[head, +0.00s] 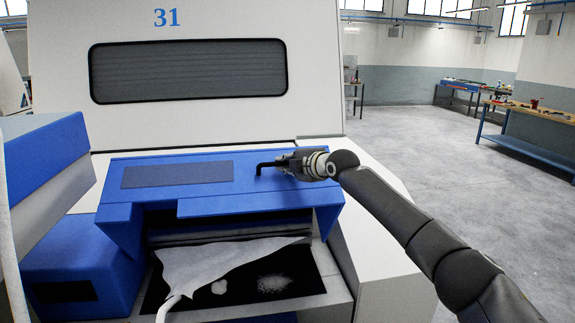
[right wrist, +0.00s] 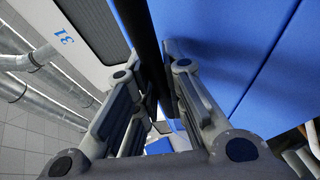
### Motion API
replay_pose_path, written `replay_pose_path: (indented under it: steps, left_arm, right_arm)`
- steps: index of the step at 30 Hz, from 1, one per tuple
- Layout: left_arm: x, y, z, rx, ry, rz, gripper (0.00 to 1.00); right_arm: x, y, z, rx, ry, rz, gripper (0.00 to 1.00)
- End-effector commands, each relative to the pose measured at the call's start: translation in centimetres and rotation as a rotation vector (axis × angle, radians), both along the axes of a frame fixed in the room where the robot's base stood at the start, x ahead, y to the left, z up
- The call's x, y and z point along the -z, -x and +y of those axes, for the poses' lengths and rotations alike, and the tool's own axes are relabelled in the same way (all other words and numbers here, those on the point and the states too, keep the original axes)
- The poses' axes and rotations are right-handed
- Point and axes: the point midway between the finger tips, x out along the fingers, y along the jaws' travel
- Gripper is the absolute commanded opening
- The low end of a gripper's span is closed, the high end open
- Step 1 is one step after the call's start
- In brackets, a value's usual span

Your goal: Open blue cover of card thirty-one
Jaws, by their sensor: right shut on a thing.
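The card (head: 60,60) is a large white machine with the number 31 in blue at its top. Its blue cover (head: 210,192) spans the front below the dark window, with a dark panel on its upper face. Beneath the cover's front edge there is a gap, where dark rollers and a white fibre web (head: 215,262) show. My right gripper (head: 280,163) is shut on the black handle (head: 261,166) at the cover's right part. In the right wrist view the fingers stand around the black handle (right wrist: 143,40), beside the blue cover (right wrist: 225,50). My left gripper is out of view.
Blue housings (head: 75,258) stand at the left of the opening. A white side panel (head: 375,240) bounds it on the right. The grey floor (head: 400,140) is open to the right, with workbenches (head: 535,113) farther back.

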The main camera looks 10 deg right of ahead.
Motion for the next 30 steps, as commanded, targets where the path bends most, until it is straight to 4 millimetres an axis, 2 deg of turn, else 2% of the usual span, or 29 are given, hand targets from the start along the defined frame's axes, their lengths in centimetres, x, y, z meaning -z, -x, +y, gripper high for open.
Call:
replay_pose_path:
  steps: [3, 4, 6, 19, 30]
  left_arm:
    - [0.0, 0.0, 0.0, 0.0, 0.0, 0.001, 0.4]
    - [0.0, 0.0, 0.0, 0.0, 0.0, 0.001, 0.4]
    - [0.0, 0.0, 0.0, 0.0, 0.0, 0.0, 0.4]
    - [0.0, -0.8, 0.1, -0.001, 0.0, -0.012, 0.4]
    - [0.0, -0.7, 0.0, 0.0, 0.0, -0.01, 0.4]
  right_arm:
    - [0.4, 0.0, -0.1, 0.001, 0.003, 0.006, 0.0]
    - [0.4, 0.0, -0.1, 0.001, 0.003, 0.006, 0.15]
    - [0.4, 0.0, -0.1, 0.001, 0.003, 0.006, 0.21]
    - [0.2, 0.5, -0.3, 0.0, 0.003, 0.004, 0.21]
    - [-1.1, 4.0, -1.9, 0.0, 0.003, 0.003, 0.21]
